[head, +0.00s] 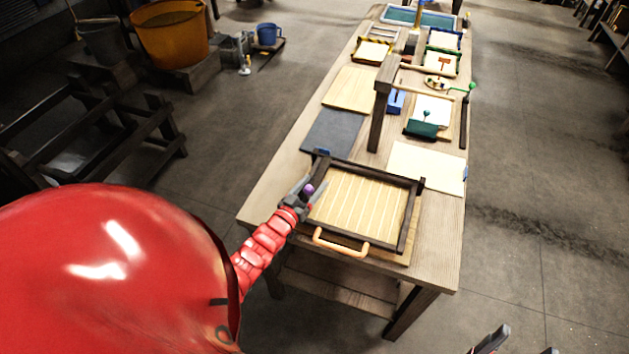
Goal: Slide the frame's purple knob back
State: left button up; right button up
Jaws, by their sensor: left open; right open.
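The frame (409,222) is a dark wooden rectangle with a pale slatted bed inside, lying at the near end of the long table. A tan handle (341,245) is on its near side. The small purple knob (309,189) is at the frame's left side. My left gripper (306,187) is open with its fingers at the knob, one on either side as far as I can tell; contact is unclear. My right gripper (520,345) is open and empty at the bottom edge, off the table's right side, only its fingertips showing.
The long wooden table (262,203) holds a dark grey sheet (335,134) and a pale board (425,167) just behind the frame. A dark wooden post (380,110) with a crossbar stands further back. Floor right of the table is clear.

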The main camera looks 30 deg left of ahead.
pick_arm(q)
jog(key=shift+w+r, duration=0.1)
jog(key=shift+w, duration=0.45)
grip_shut()
dwell(1.1)
